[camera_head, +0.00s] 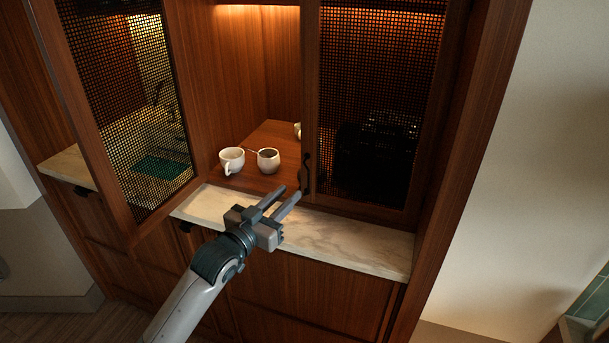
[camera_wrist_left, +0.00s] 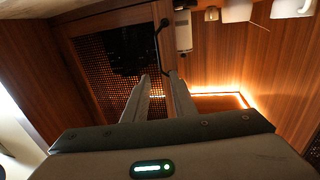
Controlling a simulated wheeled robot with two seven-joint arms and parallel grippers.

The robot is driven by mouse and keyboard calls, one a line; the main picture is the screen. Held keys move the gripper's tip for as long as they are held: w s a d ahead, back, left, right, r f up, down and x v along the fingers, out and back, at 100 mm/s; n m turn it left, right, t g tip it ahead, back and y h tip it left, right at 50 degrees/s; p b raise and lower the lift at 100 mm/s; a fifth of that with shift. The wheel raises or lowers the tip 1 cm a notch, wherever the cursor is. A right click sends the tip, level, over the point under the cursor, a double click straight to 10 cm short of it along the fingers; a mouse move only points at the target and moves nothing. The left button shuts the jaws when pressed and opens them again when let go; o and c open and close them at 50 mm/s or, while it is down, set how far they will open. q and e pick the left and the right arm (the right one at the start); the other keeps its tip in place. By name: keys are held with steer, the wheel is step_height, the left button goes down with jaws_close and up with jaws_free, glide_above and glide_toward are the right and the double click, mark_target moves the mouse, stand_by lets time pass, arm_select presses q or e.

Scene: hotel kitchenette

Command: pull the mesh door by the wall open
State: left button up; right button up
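The mesh door by the wall (camera_head: 378,105) is the right-hand door of the wooden cabinet, and it looks closed. Its dark handle (camera_head: 306,173) is upright on the door's left edge. My left gripper (camera_head: 291,190) is open and empty, its two fingers pointing at the lower part of the handle. In the wrist view the same door (camera_wrist_left: 108,65) lies ahead, and the handle (camera_wrist_left: 158,38) is beyond my left fingertips (camera_wrist_left: 158,78). Whether a fingertip touches the handle I cannot tell. My right gripper is in neither view.
The other mesh door (camera_head: 140,110) stands open on the left. Two white cups (camera_head: 231,160) (camera_head: 268,161) stand on the wooden shelf behind my gripper. A marble ledge (camera_head: 345,241) runs below the door. A pale wall (camera_head: 530,150) is at the right.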

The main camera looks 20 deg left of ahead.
mark_target(308, 176)
arm_select(q)
steer(key=p+x, duration=0.2)
steer(key=x, duration=0.7)
steer(key=shift+w, duration=0.1)
jaws_close()
stand_by(1.3)
